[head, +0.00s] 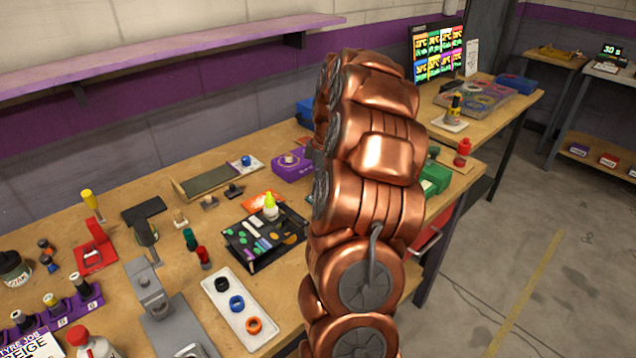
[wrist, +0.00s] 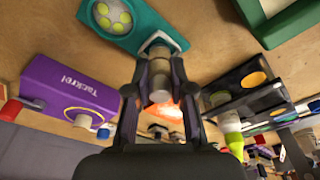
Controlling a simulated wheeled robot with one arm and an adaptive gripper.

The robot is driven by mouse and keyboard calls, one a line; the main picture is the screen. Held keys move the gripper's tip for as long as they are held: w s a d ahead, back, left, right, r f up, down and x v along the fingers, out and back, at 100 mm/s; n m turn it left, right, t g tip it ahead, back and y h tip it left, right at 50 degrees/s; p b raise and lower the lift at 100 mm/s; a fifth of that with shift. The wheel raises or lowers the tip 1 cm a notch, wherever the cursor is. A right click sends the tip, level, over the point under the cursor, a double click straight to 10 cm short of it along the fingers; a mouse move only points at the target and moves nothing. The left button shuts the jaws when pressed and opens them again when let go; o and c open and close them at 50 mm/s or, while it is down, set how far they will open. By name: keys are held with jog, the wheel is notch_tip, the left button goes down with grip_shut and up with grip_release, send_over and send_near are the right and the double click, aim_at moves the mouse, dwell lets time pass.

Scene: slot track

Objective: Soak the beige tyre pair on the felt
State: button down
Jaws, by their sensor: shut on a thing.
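In the wrist view my gripper (wrist: 158,72) is shut on a small pale beige-grey cylinder (wrist: 159,96) with a dark, bluish far end. I cannot tell for sure whether this is the beige tyre pair. In the head view my copper arm hides the gripper and what it holds. A grey-green strip (head: 208,180), which looks like the felt, lies on a wooden board at the back of the bench.
A purple box (wrist: 70,95) is left of my gripper, and a teal tray with yellow-green discs (wrist: 140,32) lies beyond it. A white tray (head: 222,293) holds black, blue and orange rings.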

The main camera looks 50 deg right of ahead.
jog(key=shift+f, duration=0.15)
jog(key=c, duration=1)
grip_release()
jog(key=r, duration=0.4)
jog(key=s+r+b, duration=0.1)
jog(key=r, duration=0.3)
jog(key=d+r, duration=0.1)
jog(key=r, duration=0.3)
jog(key=shift+s+r, duration=0.1)
jog(key=shift+s, duration=0.1)
